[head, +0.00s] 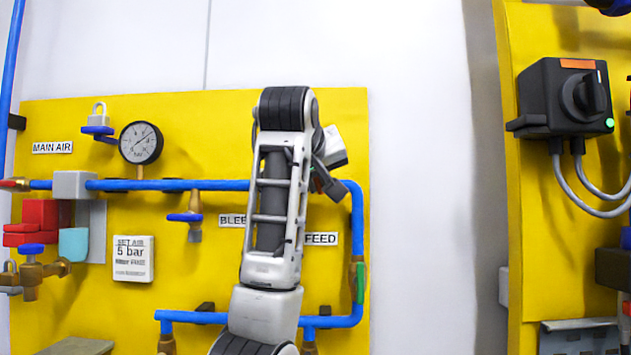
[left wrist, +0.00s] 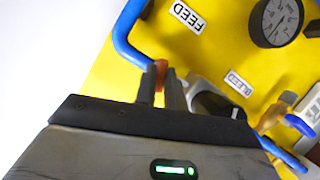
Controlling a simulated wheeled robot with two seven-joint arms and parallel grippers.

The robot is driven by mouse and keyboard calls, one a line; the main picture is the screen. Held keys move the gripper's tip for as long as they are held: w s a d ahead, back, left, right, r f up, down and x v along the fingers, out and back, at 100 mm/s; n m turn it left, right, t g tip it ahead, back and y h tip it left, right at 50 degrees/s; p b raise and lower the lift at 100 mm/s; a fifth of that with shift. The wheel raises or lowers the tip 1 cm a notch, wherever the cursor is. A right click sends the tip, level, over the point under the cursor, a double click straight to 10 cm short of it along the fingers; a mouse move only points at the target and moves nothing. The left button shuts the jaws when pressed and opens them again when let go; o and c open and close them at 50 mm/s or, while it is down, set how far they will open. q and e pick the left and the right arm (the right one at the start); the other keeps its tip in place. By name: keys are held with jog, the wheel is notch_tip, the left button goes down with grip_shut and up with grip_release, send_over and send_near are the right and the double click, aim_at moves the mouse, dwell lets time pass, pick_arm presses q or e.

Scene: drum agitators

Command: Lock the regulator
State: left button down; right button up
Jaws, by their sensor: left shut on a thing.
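My left gripper (left wrist: 164,88) shows in the left wrist view, its fingers shut on a small red-orange piece (left wrist: 162,70). In the head view my left arm stands upright in front of the yellow board and mostly hides its own fingers. Beside the fingers in the left wrist view is a grey body with a dark round part (left wrist: 215,102), on the pipe near the BLEED label; it looks like the regulator. I cannot tell whether the piece touches it. In the head view my arm hides that spot. My right gripper is not in view.
A blue pipe (head: 220,185) runs across the yellow board (head: 90,115). A gauge (head: 141,142), red boxes (head: 42,217) and a blue-handled valve (head: 190,217) are left of my arm. A second board (head: 562,220) carries a black switch box (head: 564,97). Bare wall lies between the boards.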

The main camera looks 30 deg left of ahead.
pick_arm(q)
jog(key=shift+d+m+g+y, duration=0.1)
jog(key=shift+m+g+y, duration=0.7)
jog(key=shift+m, duration=0.6)
jog(key=c, duration=1.5)
grip_release()
jog(key=b+v, duration=0.7)
jog(key=v, duration=0.9)
jog(key=shift+f+b, duration=0.2)
jog(key=shift+b, duration=0.1)
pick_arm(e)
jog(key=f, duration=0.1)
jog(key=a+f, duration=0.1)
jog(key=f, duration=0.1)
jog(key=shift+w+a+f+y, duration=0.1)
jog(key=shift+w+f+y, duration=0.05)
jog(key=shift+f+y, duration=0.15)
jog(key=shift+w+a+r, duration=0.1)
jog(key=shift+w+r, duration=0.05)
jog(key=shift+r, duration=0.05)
